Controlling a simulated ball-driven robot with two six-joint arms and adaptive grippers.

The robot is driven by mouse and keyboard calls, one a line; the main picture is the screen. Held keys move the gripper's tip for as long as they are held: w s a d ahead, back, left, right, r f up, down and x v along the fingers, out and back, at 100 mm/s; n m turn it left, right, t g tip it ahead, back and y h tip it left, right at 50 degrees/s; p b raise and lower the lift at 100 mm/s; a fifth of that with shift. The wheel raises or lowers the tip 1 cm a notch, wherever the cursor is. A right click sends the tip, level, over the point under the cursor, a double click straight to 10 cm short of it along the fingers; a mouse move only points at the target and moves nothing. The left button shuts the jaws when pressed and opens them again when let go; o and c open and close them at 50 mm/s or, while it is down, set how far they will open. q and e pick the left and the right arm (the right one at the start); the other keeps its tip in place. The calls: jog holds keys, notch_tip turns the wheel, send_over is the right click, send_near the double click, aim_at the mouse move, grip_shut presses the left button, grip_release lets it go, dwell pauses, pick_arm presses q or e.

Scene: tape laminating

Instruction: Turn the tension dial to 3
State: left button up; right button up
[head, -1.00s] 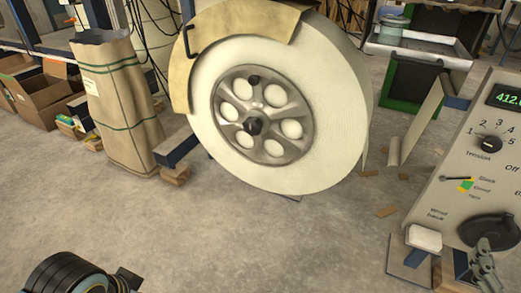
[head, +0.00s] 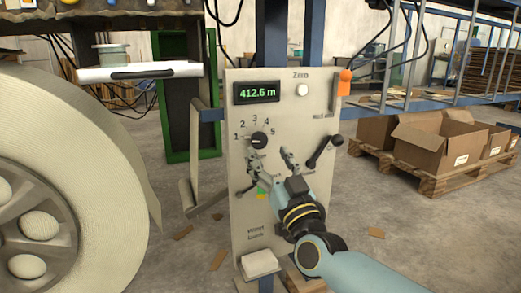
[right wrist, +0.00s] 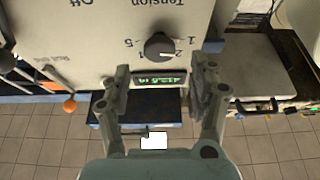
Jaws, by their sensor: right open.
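The black tension dial (head: 259,140) is on the pale control panel (head: 290,235), with the numbers 1 to 5 in an arc above it. The dial also shows upside down in the right wrist view (right wrist: 159,46), where its white mark appears to point near 2. My right gripper (head: 268,160) is open and empty, just below the dial in the head view. In the right wrist view its open fingers (right wrist: 160,80) stand either side of the line to the dial, apart from it. My left gripper is not in view.
A green display (head: 257,92) reading 412.6 m sits above the dial. A black crank lever (head: 324,152) and an orange-tipped part (head: 345,80) are at the panel's right. A large white roll (head: 90,150) stands at left. Cardboard boxes (head: 440,140) lie on a pallet at right.

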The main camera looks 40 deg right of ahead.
aim_at(260, 141)
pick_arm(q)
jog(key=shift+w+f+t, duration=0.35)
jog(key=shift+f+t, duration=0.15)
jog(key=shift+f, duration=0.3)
pick_arm(e)
jog(key=shift+x, duration=2.3)
jog(key=shift+c, duration=0.3)
jog(key=shift+f, duration=0.1)
jog(key=c, duration=1)
jog(key=shift+c, duration=0.2)
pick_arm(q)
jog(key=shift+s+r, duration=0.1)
